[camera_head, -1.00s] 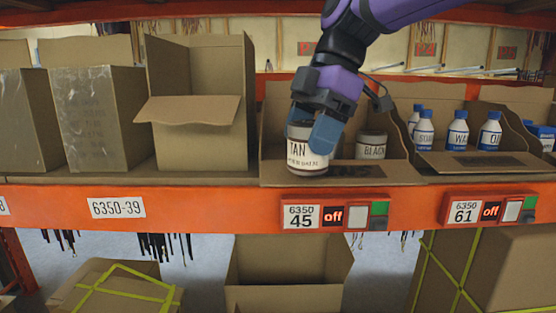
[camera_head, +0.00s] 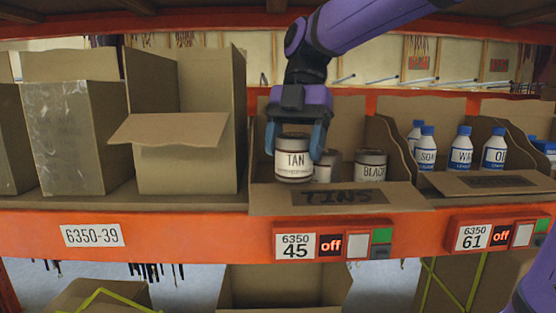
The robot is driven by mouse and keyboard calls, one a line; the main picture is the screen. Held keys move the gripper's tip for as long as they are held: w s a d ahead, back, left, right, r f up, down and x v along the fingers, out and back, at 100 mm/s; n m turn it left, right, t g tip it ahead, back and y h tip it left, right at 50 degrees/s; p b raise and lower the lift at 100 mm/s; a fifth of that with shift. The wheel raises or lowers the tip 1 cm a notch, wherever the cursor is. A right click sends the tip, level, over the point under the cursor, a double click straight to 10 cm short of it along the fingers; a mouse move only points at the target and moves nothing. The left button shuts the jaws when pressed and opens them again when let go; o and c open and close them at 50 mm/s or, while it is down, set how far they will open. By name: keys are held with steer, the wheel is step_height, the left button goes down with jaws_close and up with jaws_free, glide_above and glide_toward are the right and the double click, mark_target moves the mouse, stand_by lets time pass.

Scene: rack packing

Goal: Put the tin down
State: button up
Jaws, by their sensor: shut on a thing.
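The tin (camera_head: 293,163) is a white can with a dark rim and a "TAN" label. My gripper (camera_head: 295,145) is shut on it from above, one blue finger on each side. It is upright over the left part of an open cardboard tray (camera_head: 350,201) marked "TINS". I cannot tell whether its base touches the tray floor. Behind it and to its right, a second tin (camera_head: 325,172) is partly hidden. A tin labelled "BLACK" (camera_head: 370,165) stands at the right of the tray.
A tall open carton (camera_head: 185,165) stands close on the left. A tray of several blue-capped bottles (camera_head: 460,150) is on the right. The orange shelf edge (camera_head: 190,230) runs below, with a 6350-45 label (camera_head: 296,246). An open carton (camera_head: 285,285) is underneath.

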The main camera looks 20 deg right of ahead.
steer(key=w, duration=0.7)
steer(key=shift+w+d+f, duration=0.3)
steer(key=shift+f, duration=1.8)
steer(key=o, duration=0.7)
steer(key=shift+f, duration=0.15)
steer(key=v, duration=1.2)
steer(key=shift+a, duration=0.1)
steer(key=shift+s, duration=0.1)
